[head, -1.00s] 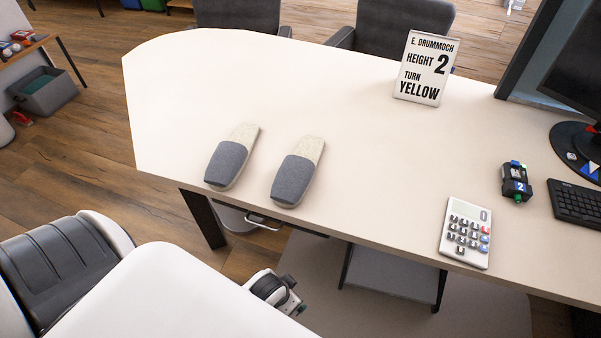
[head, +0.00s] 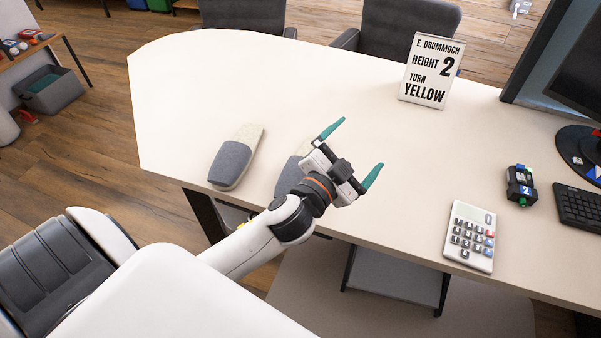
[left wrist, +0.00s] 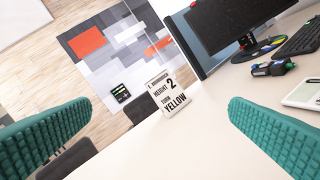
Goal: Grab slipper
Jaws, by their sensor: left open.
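Two slippers with grey toes and pale insoles lie on the cream desk. The left slipper (head: 236,157) is in full view in the head view. The other slipper (head: 291,172) is mostly hidden behind my left gripper and forearm. My left gripper (head: 352,150) has teal fingers spread open and empty. In the head view it appears above the desk, just right of the partly hidden slipper. In the left wrist view the open fingers frame the desk and a sign, and no slipper shows there. My right gripper is not in view.
The desk (head: 330,80) has a standing sign (head: 431,70) at the back, a calculator (head: 470,237) at the front right, and a small black device (head: 520,186) beside a keyboard (head: 580,207). A monitor (head: 577,65) stands far right. The desk's middle is clear.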

